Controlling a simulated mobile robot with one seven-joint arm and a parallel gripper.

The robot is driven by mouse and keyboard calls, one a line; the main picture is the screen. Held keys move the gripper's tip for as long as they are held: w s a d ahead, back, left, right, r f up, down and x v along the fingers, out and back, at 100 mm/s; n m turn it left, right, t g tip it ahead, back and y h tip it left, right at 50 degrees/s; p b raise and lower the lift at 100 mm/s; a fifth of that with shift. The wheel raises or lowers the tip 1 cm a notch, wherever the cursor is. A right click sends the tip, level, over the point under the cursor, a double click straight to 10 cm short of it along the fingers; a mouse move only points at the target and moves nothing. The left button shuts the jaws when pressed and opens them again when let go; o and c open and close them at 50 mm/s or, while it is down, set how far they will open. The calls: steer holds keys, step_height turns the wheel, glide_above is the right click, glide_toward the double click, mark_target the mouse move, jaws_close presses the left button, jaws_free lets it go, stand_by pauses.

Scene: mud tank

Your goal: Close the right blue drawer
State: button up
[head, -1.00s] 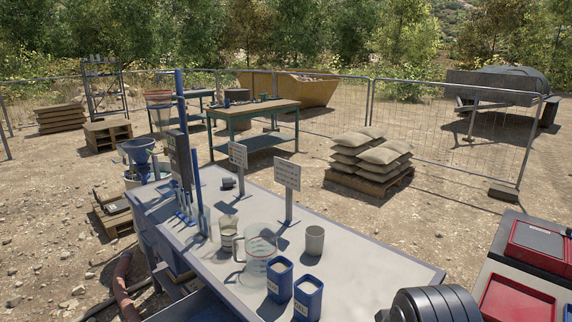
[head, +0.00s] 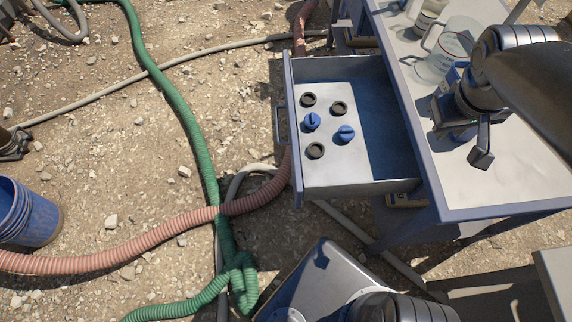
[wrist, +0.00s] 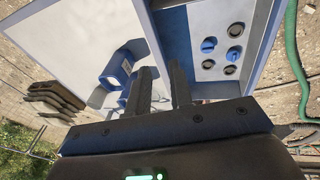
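The right blue drawer (head: 375,120) stands pulled out from the left side of the table in the head view. Its handle (head: 279,125) faces left. A pale insert (head: 342,170) inside holds dark round holes and two blue knobs. In the wrist view the drawer's blue interior (wrist: 178,45) lies beyond and right of the fingers. My gripper (head: 482,150) is over the tabletop, right of the drawer. In the wrist view my gripper (wrist: 160,85) has its two fingers apart, with nothing held between them. Contact with the drawer does not show.
The white tabletop (head: 505,185) carries a clear jug (head: 440,62). Blue containers (wrist: 117,70) stand close to my fingers. A green hose (head: 183,110) and a pink hose (head: 110,252) cross the ground left of the drawer. A blue bucket (head: 25,215) stands far left.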

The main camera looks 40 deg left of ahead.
steer(key=a+f+n, duration=0.1)
steer(key=a, duration=0.2)
steer(key=a+f+n, duration=0.2)
steer(key=a, duration=0.2)
steer(key=a+f+n, duration=0.1)
steer(key=a+f, duration=0.1)
steer(key=a, duration=0.1)
steer(key=shift+a+n+g+h, duration=0.2)
steer(key=shift+n+g+h, duration=0.1)
steer(key=shift+n+h, duration=0.1)
jaws_close()
steer(key=s+a+f+n+h, duration=0.1)
steer(key=s+a+f+n, duration=0.6)
steer(key=s+a+f, duration=0.4)
steer(key=s+a+f+n+h, duration=0.1)
steer(key=s+a+f+n, duration=0.55)
steer(key=a+f, duration=0.45)
steer(key=w+d+f, duration=0.4)
steer(key=f, duration=0.3)
steer(key=shift+w+d+f+t, duration=0.15)
steer(key=shift+w+f+t, duration=0.2)
steer(key=shift+t, duration=0.05)
